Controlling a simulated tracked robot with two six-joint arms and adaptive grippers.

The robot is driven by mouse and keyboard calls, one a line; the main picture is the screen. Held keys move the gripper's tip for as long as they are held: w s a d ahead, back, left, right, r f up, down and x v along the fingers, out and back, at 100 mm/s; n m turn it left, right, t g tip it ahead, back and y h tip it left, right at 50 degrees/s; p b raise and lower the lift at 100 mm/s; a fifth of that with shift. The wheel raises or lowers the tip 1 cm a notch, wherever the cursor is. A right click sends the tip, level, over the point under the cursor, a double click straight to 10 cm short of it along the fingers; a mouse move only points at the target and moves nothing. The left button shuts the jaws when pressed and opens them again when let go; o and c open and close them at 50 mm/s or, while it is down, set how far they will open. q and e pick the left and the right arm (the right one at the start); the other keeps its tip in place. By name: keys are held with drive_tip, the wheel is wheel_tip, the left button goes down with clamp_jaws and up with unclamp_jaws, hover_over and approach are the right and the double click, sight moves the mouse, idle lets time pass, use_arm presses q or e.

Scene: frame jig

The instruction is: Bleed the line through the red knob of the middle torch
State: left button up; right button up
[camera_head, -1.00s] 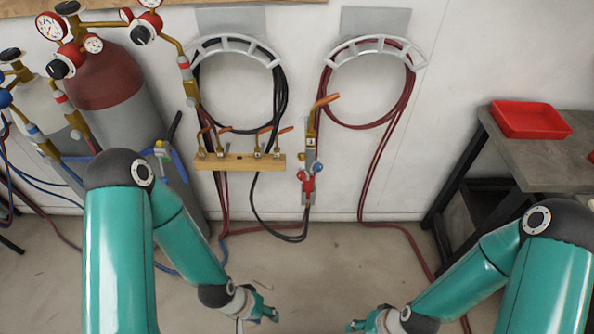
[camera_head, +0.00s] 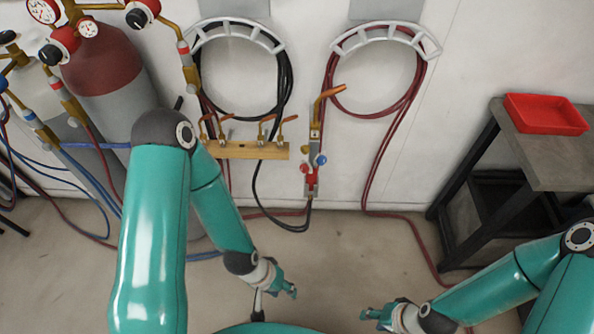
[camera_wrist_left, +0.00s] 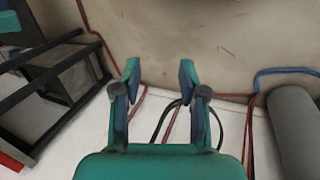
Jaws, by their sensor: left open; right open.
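The middle torch (camera_head: 316,135) hangs upright on a metal bracket on the wall, between the two hose hangers, its copper tip pointing up and right. Its red knob (camera_head: 311,178) sits low on the body. A blue knob (camera_head: 321,160) sits above it to the right. My left gripper (camera_head: 287,286) is open and empty, low over the floor, well apart from the torch. It also shows open in the left wrist view (camera_wrist_left: 159,82). My right gripper (camera_head: 372,315) is open and empty, lower right of the torch and apart from it.
A wooden rack (camera_head: 238,150) with several copper tips is left of the torch. Gas cylinders (camera_head: 100,65) with gauges stand at left. A dark bench (camera_head: 548,160) with a red tray (camera_head: 545,114) is at right. Hoses cross the floor, and the wall between is clear.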

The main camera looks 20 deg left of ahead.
use_arm(q)
drive_tip(key=shift+o, duration=0.4)
drive_tip(key=shift+w+a, duration=0.1)
drive_tip(key=shift+w, duration=0.1)
use_arm(e)
drive_tip(key=shift+o, duration=1.4)
drive_tip(key=shift+f, duration=0.2)
drive_tip(key=o, duration=0.5)
wheel_tip(320, 180, down, 3)
drive_tip(key=b, duration=0.3)
drive_tip(key=shift+r, duration=0.1)
use_arm(q)
drive_tip(key=m+t+h+b, duration=0.65)
drive_tip(key=t+b, duration=0.85)
drive_tip(key=b, duration=0.9)
approach(302, 170)
drive_tip(key=shift+m+y, duration=0.65)
drive_tip(key=shift+y, duration=0.2)
drive_tip(key=x, duration=0.5)
drive_tip(key=r+x, duration=0.1)
drive_tip(key=x, duration=0.2)
drive_tip(key=shift+d+b, duration=0.3)
drive_tip(key=shift+d, duration=0.2)
use_arm(e)
wheel_tip(302, 170, down, 24)
drive_tip(key=shift+f, duration=0.2)
